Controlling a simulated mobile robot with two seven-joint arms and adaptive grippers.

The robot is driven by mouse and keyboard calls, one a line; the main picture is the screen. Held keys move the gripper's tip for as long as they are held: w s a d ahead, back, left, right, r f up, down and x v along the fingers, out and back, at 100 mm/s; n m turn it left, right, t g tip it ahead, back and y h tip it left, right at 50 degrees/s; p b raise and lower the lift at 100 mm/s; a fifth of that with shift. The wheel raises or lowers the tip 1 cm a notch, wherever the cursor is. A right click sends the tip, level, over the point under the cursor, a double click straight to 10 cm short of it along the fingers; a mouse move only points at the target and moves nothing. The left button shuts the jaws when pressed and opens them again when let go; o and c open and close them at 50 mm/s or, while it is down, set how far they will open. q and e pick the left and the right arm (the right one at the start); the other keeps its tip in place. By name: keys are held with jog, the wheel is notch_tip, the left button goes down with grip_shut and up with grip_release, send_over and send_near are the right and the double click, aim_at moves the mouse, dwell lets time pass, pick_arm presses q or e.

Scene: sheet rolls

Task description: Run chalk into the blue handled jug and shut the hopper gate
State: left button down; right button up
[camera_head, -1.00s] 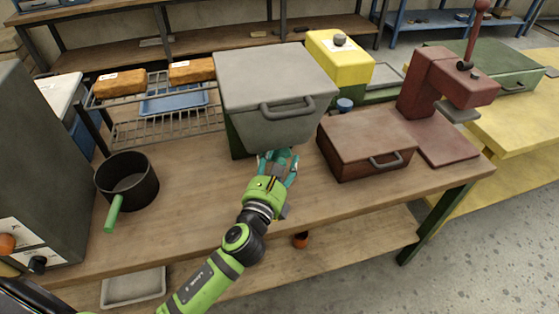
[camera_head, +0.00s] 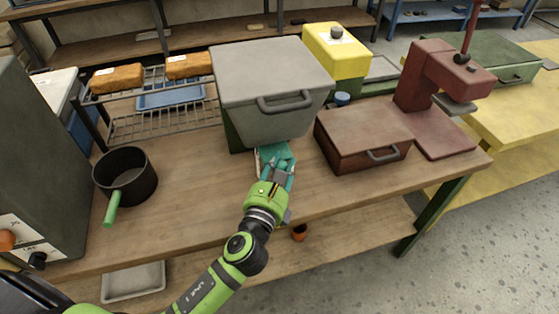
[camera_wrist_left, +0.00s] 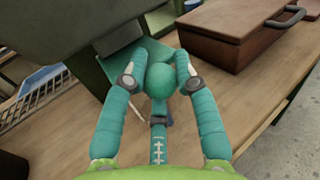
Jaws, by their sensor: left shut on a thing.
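The grey hopper (camera_head: 268,85), with a dark handle on its front, stands on a green base on the wooden bench. A teal gate plate (camera_head: 272,154) sticks out below its front; it also shows in the left wrist view (camera_wrist_left: 130,62). My left gripper (camera_head: 277,172) is shut on the gate's round teal knob (camera_wrist_left: 160,80), with a finger on each side of it. A pale edge shows beside the fingers, too little to identify. I cannot make out a blue handled jug or any chalk; the space under the hopper is largely hidden. My right gripper is not in view.
A dark pot (camera_head: 125,175) with a green handle stands left on the bench. A brown lidded box (camera_head: 362,138) and a red press (camera_head: 440,95) stand right. A wire rack (camera_head: 165,124) is behind left. The bench between pot and gripper is clear.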

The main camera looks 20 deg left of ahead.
pick_arm(q)
jog(key=c, duration=0.9)
grip_release()
jog(key=shift+w+r, duration=0.1)
jog(key=shift+r, duration=0.1)
jog(key=shift+c, duration=0.2)
jog(key=shift+f, duration=0.1)
jog(key=shift+s, duration=0.45)
jog(key=s, duration=1.1)
jog(key=shift+s, duration=0.15)
